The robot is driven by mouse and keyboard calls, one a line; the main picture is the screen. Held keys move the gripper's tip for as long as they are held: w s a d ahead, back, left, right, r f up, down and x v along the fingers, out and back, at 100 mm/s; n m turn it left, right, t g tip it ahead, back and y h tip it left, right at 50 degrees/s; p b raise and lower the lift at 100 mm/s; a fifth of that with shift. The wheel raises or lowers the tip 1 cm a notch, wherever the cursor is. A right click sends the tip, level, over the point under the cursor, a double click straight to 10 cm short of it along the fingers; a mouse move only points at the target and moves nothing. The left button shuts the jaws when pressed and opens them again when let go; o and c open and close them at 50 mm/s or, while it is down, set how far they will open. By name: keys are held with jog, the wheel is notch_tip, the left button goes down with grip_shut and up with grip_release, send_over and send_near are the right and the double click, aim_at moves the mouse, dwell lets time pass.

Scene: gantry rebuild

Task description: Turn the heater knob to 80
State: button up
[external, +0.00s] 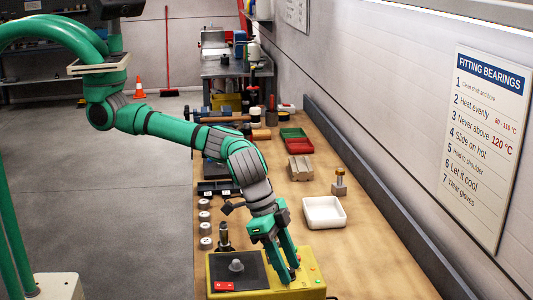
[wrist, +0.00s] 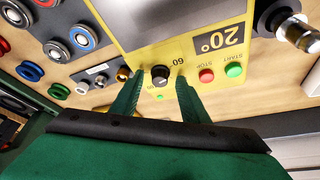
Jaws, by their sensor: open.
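The yellow heater (external: 222,268) stands at the near end of the bench, with a dark top plate. In the wrist view its yellow panel (wrist: 185,42) shows upside down, with a display (wrist: 220,39) reading 20°. The black heater knob (wrist: 160,75) sits on this panel, with a 60 mark beside it; its pointer setting is too small to read. My gripper (wrist: 159,84) is open, with one green finger on each side of the knob. I cannot tell whether they touch it.
A red stop button (wrist: 206,75) and a green start button (wrist: 234,70) are close to the right finger. A white tray (external: 324,226) lies behind the heater. Several bearings (wrist: 83,38) lie beside it.

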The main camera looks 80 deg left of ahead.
jog(key=c, duration=1)
jog(key=m+h, duration=0.1)
jog(key=m, duration=0.2)
jog(key=shift+a+g, duration=0.1)
jog(key=shift+g, duration=0.2)
jog(key=m+g, duration=0.1)
jog(key=m, duration=0.2)
jog(key=shift+w+m+h, duration=0.1)
jog(key=shift+m+h, duration=0.2)
jog(key=shift+h, duration=0.1)
jog(key=m, duration=0.1)
jog(key=m+g, duration=0.1)
jog(key=m, duration=0.1)
jog(key=shift+w+a+m+g, duration=0.1)
jog(key=shift+w+m+g, duration=0.05)
jog(key=shift+m+g, duration=0.15)
jog(key=shift+w+m+g, duration=0.1)
jog(key=shift+m+g, duration=0.5)
jog(key=shift+m, duration=1.2)
